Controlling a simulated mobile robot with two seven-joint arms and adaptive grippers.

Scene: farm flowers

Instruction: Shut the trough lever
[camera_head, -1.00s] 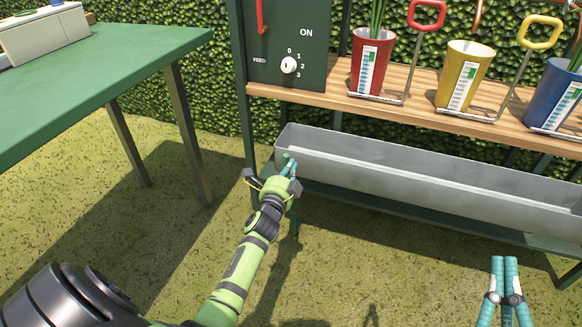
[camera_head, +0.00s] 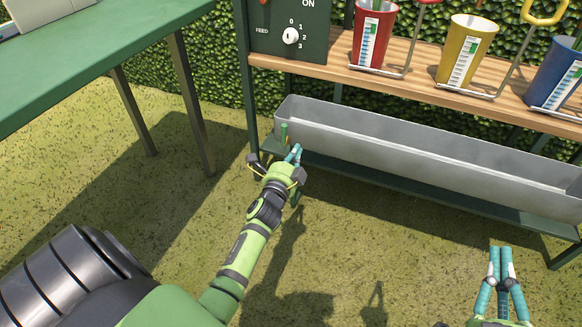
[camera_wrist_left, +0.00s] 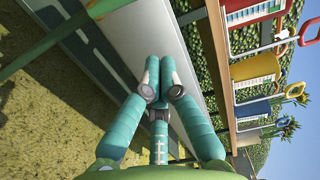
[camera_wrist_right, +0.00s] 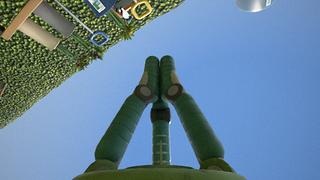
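My left gripper (camera_head: 296,152) is just right of and below the lever's top, in front of the trough. Its fingertips are together with nothing between them in the left wrist view (camera_wrist_left: 160,62).
Above the trough, a wooden shelf (camera_head: 420,84) carries red (camera_head: 373,38), yellow (camera_head: 467,50) and blue (camera_head: 556,75) pots. A dark green panel with a feed dial (camera_head: 290,36) stands at its left. A green table (camera_head: 90,60) is at left. Grass between is free.

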